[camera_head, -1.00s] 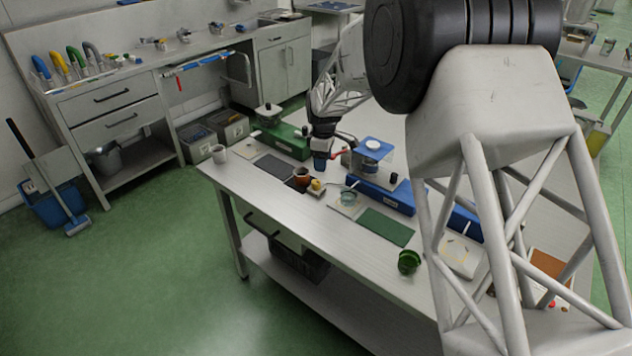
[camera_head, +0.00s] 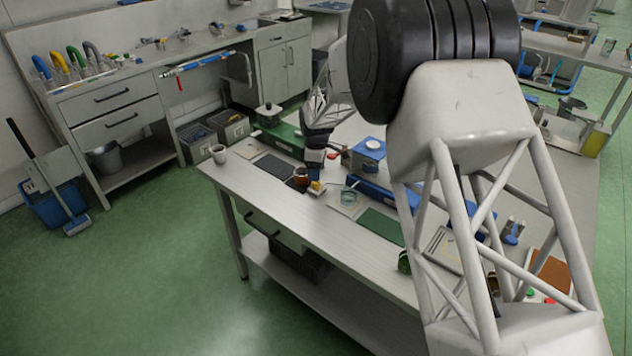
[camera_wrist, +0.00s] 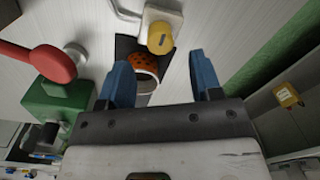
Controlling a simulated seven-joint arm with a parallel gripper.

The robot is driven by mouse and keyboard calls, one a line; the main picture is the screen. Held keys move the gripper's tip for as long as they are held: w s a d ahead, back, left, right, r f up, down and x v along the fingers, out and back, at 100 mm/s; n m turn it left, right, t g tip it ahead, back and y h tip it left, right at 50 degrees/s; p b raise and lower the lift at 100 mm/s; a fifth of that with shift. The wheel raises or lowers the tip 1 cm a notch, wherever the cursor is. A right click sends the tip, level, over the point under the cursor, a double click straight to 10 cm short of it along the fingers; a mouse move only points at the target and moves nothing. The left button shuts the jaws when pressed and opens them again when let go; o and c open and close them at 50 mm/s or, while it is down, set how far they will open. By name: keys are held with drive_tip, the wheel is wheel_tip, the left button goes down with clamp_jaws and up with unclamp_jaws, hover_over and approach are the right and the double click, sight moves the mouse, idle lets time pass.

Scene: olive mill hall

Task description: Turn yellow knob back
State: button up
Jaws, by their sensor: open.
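The yellow knob (camera_wrist: 161,38) sits on a small pale base in the wrist view, with a dark mark on its face. In the head view it is a small yellow spot (camera_head: 316,187) near the front of the bench. My gripper (camera_wrist: 163,76) is open, its two blue fingers spread and empty. In the wrist view the knob shows just beyond the fingertips, between their lines. In the head view my gripper (camera_head: 315,170) points down just above and behind the knob. I cannot tell whether a finger touches it.
An orange-brown cup (camera_wrist: 144,68) stands close beside the knob on a dark mat. A red-handled lever (camera_wrist: 40,62) and green block (camera_wrist: 58,104) are to the left in the wrist view. A glass dish (camera_head: 348,196) and green mat (camera_head: 381,226) lie to the right on the bench.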

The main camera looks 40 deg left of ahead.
sight(316, 184)
drive_tip(key=shift+f, duration=2.5)
drive_tip(key=c, duration=0.9)
